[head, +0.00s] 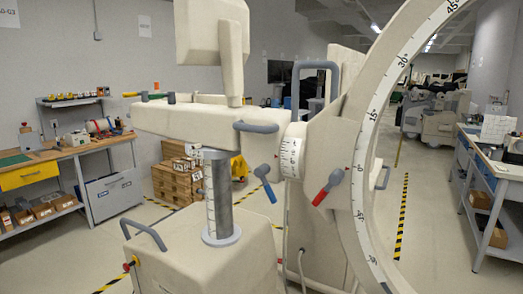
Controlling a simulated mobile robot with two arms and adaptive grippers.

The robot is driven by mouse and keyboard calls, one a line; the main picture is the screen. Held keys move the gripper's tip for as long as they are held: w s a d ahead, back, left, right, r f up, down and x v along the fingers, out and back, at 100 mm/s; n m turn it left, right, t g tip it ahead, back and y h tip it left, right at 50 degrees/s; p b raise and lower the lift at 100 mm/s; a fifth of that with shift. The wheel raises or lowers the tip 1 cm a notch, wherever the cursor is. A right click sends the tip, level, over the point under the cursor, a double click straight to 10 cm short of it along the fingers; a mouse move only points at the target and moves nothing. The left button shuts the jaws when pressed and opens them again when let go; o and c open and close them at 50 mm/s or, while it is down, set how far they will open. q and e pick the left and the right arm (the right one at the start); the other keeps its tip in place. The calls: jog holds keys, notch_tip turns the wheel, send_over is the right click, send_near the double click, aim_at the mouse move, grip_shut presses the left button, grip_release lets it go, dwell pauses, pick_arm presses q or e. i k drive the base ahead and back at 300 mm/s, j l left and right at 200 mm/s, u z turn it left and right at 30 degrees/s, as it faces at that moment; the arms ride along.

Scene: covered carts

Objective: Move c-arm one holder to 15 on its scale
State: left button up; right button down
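A beige C-arm machine fills the middle of the head view. Its large arc (372,100) curves up the right side and carries a white degree scale with marks such as 45, 30, 15 and 0. The beige holder block (323,135) sits at the arc's left edge. A small red pointer on the block lies close to the 0 mark of the arc. A white drum with a second, small scale (291,152) joins the block to the horizontal arm (190,118). A red-tipped lever (328,187) and a blue-tipped lever (265,182) stick out. Neither gripper is in view.
Grey handles are on the block (317,66), the arm (255,127) and the base (145,232). A workbench (60,153) stands at left, another (505,168) at right. Open floor lies right of the arc, with yellow-black tape.

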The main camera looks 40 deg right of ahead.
aim_at(309, 152)
jog(key=z, duration=1.6)
jog(key=l, duration=0.15)
jog(key=i+u, duration=0.05)
